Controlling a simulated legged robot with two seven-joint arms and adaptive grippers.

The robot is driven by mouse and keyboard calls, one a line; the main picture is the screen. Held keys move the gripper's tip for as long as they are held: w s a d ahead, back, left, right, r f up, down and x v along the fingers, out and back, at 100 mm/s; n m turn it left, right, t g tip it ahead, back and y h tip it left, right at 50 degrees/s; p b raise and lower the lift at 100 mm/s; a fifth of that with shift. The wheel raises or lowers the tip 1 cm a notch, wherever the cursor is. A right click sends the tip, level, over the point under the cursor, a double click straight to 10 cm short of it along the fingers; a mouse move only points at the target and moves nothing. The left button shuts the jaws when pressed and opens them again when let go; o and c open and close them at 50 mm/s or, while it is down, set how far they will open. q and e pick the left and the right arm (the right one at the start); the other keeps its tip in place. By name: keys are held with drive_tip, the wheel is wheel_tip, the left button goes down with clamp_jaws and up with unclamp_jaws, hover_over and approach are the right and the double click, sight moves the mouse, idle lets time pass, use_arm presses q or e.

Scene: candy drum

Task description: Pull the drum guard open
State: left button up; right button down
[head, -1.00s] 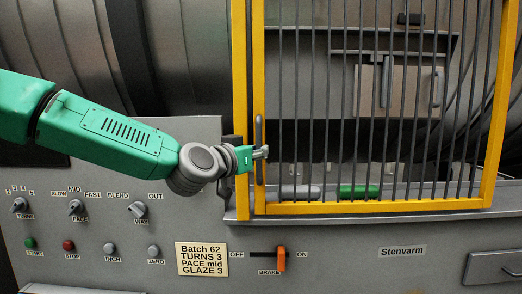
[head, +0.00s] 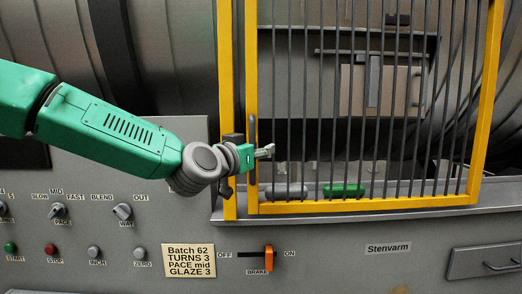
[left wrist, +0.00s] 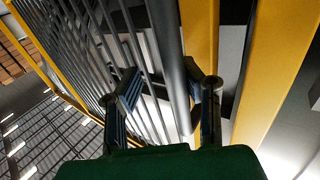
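The drum guard is a yellow frame (head: 360,206) with grey vertical bars, at the right of the head view. A narrow gap shows between its left edge and the fixed yellow post (head: 226,100). Its upright grey handle (head: 252,135) is on that left edge. My left gripper (head: 268,152) is at the handle, its fingertips reaching past it to the right. In the left wrist view, the fingers (left wrist: 165,88) are apart with the handle (left wrist: 168,45) passing between them. Whether a finger touches it I cannot tell. My right gripper is not in view.
A panel with knobs and buttons is below my left arm, with an orange brake lever (head: 269,258) and a batch sign (head: 189,260). A sill (head: 400,211) runs under the guard. A green cylinder (head: 343,190) and a grey one (head: 286,192) lie behind the bars.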

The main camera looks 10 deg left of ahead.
use_arm(q)
drive_tip(key=shift+s+a, duration=0.2)
drive_tip(key=shift+a, duration=0.55)
drive_tip(key=v, duration=1.2)
drive_tip(key=shift+w+d, duration=0.1)
drive_tip(key=shift+d, duration=0.05)
drive_tip(key=shift+c, duration=0.8)
drive_tip(key=shift+d, duration=0.1)
clamp_jaws()
drive_tip(key=n+h+b, duration=0.2)
drive_tip(key=n+h, duration=0.2)
drive_tip(key=n, duration=1.3)
approach(234, 183)
drive_tip(key=p+x, duration=0.1)
drive_tip(key=x, duration=0.5)
drive_tip(key=shift+w+d, duration=0.1)
drive_tip(key=shift+w, duration=0.1)
drive_tip(key=shift+n, duration=0.3)
drive_tip(key=shift+w+d+r+p, duration=0.15)
drive_tip(key=shift+w+d, duration=0.1)
drive_tip(key=shift+d, duration=0.45)
drive_tip(key=shift+w+d+r+p, duration=0.2)
drive_tip(key=shift+w+d, duration=0.05)
drive_tip(key=shift+d, duration=0.5)
drive_tip(key=shift+w+d+r+p, duration=0.15)
drive_tip(key=shift+w+d, duration=0.1)
drive_tip(key=shift+d, duration=0.45)
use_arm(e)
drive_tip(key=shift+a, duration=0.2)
